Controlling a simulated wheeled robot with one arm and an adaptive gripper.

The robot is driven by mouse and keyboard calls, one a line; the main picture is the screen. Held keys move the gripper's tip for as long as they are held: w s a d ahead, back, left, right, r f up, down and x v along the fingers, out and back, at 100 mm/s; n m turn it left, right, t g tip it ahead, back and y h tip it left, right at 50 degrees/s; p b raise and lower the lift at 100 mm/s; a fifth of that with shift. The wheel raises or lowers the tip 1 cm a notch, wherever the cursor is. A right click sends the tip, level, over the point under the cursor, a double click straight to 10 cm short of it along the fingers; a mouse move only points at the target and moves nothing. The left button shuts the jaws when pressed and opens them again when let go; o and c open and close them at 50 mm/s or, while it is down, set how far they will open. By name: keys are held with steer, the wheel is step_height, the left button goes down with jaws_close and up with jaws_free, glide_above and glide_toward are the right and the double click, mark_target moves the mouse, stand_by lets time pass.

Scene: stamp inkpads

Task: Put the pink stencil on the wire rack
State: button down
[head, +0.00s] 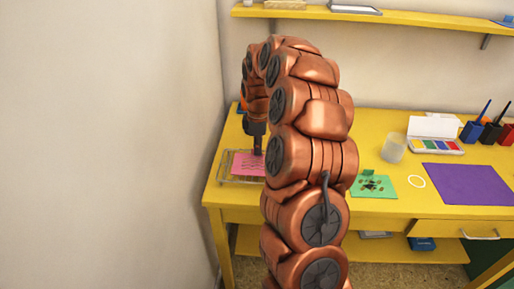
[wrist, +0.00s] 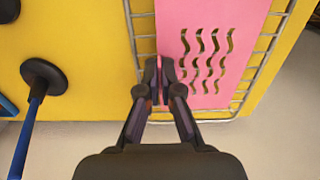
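The pink stencil (head: 246,168) is a flat sheet with wavy cut-outs. It lies over the wire rack (head: 223,180) at the left end of the yellow table. In the wrist view the stencil (wrist: 240,55) covers much of the rack, and rack wires (wrist: 140,40) show along its left side and beyond its right and lower edges. My gripper (wrist: 160,72) is at the stencil's left edge, with its fingertips close together and a thin strip of pink between them. In the head view my gripper (head: 257,150) points down at the stencil, and my arm hides part of the area.
A green stencil (head: 380,187), a white ring (head: 417,181), a purple sheet (head: 456,184), a clear cup (head: 393,148) and a paint set (head: 436,146) lie to the right. A black-based blue-handled stamp (wrist: 42,75) stands beside the rack. A wall bounds the left.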

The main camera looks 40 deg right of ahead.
steer(key=c, duration=1.3)
jaws_free()
step_height(320, 180, up, 12)
steer(key=shift+r, duration=0.15)
steer(key=s+a+m+g, duration=0.1)
steer(key=s+a+m, duration=0.2)
steer(key=s+a, duration=1.3)
steer(key=s+a+f+m, duration=0.2)
steer(key=s+a, duration=0.1)
steer(key=s, duration=0.3)
steer(key=s+a+f+m+g, duration=0.1)
steer(key=s+a+f+m, duration=0.1)
steer(key=s, duration=0.4)
steer(key=s+a+f+m, duration=0.2)
steer(key=s+a+f, duration=0.1)
steer(key=s, duration=0.4)
steer(key=shift+a+f+m, duration=0.15)
steer(key=shift+a+m, duration=0.25)
steer(key=shift+a, duration=0.05)
